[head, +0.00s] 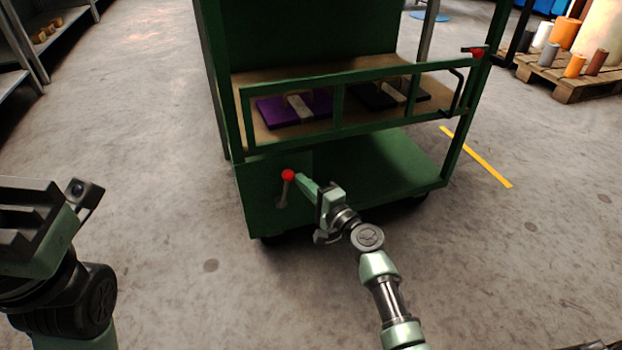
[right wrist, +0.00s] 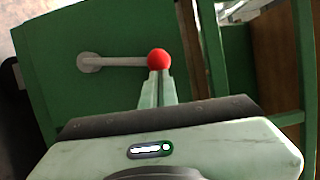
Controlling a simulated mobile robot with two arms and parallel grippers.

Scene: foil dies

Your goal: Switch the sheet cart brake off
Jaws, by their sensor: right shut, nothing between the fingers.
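The green sheet cart (head: 395,165) stands in front of me. Its brake lever (head: 284,190) is a grey bar with a red ball knob (head: 288,175), on the lower left panel. The lever points up in the head view, with the knob at its top. In the right wrist view the lever (right wrist: 115,62) runs sideways to the red knob (right wrist: 159,61). My right gripper (head: 299,179) is shut and empty, its fingertips (right wrist: 158,76) right at the knob; I cannot tell whether they touch it. My left gripper (head: 50,205) is at the left edge, away from the cart; its fingertips are unclear.
The cart's upper shelf (head: 340,93) holds a purple sheet stack (head: 280,112) and a dark one (head: 375,98) behind a green gate with a red latch (head: 475,52). A pallet (head: 565,78) with rolls stands at right, shelving (head: 25,45) at left. The floor around the cart is clear.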

